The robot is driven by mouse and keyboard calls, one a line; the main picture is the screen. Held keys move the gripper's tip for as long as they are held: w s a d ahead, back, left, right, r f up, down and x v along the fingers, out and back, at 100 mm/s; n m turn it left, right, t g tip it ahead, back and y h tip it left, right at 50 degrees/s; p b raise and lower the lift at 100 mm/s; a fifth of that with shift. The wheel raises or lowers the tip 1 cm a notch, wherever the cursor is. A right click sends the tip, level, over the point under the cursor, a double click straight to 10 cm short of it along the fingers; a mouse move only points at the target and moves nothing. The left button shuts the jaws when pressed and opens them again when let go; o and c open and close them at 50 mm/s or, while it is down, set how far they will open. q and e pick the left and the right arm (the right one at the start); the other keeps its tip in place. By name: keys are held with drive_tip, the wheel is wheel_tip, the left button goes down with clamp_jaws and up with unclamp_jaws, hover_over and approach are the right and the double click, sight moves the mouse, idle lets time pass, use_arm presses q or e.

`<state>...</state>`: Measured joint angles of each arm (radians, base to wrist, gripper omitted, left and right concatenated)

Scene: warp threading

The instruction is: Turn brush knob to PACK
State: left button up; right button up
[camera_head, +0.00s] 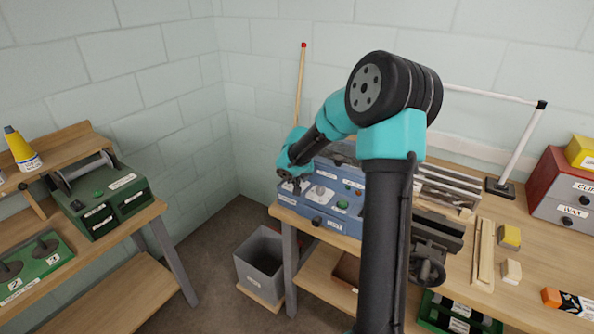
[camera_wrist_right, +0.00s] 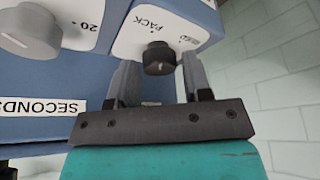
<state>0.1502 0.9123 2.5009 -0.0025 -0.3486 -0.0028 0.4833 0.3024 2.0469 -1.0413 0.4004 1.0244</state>
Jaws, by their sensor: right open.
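The blue machine (camera_head: 345,224) stands on the bench in the head view, with dials and a green button on its front. In the right wrist view, a dark knob (camera_wrist_right: 158,58) sits on a white plate, with the word PACK above it and a small boxed label to its upper right. A small light mark shows on the knob's face. My right gripper (camera_wrist_right: 160,68) is open, with one finger on each side of this knob; I cannot tell whether they touch it. In the head view the gripper (camera_head: 290,183) is small at the machine's left end. My left gripper is out of view.
A grey knob (camera_wrist_right: 30,30) marked 20 and a SECONDS label are beside the plate. A grey bin (camera_head: 260,262) stands on the floor left of the bench. A thin wooden rod (camera_head: 300,85) rises behind the machine. A green device (camera_head: 98,195) sits on the left bench.

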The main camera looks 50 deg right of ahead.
drive_tip(key=v, duration=1.7)
drive_tip(key=shift+r, duration=0.2)
drive_tip(key=shift+o, duration=0.5)
drive_tip(key=shift+o, duration=0.8)
drive_tip(key=shift+a, duration=0.1)
drive_tip(key=shift+w+a, duration=0.1)
drive_tip(key=shift+w+a+m+g+h, duration=0.35)
drive_tip(key=shift+w+m, duration=0.15)
drive_tip(key=shift+m, duration=0.65)
drive_tip(key=shift+w+a+m+g+h, duration=0.25)
drive_tip(key=shift+w+a+m+g, duration=0.15)
drive_tip(key=shift+m, duration=0.75)
drive_tip(key=shift+f, duration=0.1)
